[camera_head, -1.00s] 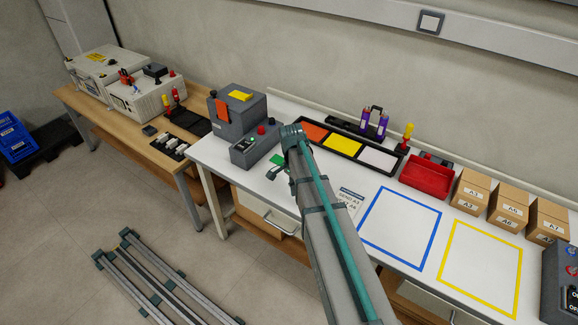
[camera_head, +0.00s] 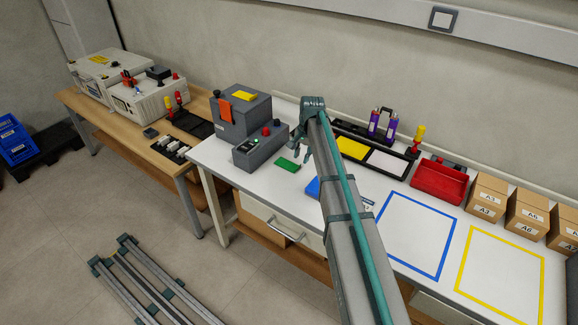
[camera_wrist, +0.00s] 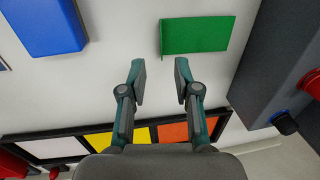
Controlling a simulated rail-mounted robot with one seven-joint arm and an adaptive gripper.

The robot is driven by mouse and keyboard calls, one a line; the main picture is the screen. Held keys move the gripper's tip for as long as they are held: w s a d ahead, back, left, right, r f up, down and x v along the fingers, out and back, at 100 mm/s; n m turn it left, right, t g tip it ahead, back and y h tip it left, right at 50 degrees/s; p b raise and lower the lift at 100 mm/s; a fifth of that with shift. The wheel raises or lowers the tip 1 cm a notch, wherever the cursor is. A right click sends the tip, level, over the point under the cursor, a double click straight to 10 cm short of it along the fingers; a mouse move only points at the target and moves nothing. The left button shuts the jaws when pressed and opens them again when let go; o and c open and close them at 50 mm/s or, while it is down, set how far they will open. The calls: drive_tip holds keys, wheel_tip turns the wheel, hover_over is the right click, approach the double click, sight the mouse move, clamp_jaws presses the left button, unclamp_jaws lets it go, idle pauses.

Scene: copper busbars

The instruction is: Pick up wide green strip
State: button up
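In the wrist view the strip lies ahead and slightly right of the gap, not between the fingers. In the head view my gripper (camera_head: 304,150) hangs above the table, just right of the strip.
A blue block (camera_wrist: 45,25) lies left of the strip in the wrist view. The grey machine (camera_head: 259,149) with buttons stands close beside the strip. A black tray with coloured sections (camera_head: 352,147) lies behind my arm. A red bin (camera_head: 439,180) stands farther right.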

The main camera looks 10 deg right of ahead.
sight(300, 166)
drive_tip(key=shift+w+a+f+p, duration=0.1)
drive_tip(key=shift+w+f+p, duration=0.1)
drive_tip(key=shift+f, duration=0.65)
drive_tip(key=shift+w+a+f+p, duration=0.1)
drive_tip(key=shift+f+p, duration=0.15)
drive_tip(key=shift+f, duration=0.6)
drive_tip(key=shift+w+a+f+p, duration=0.1)
drive_tip(key=shift+f+p, duration=0.1)
drive_tip(key=shift+f, duration=0.65)
clamp_jaws()
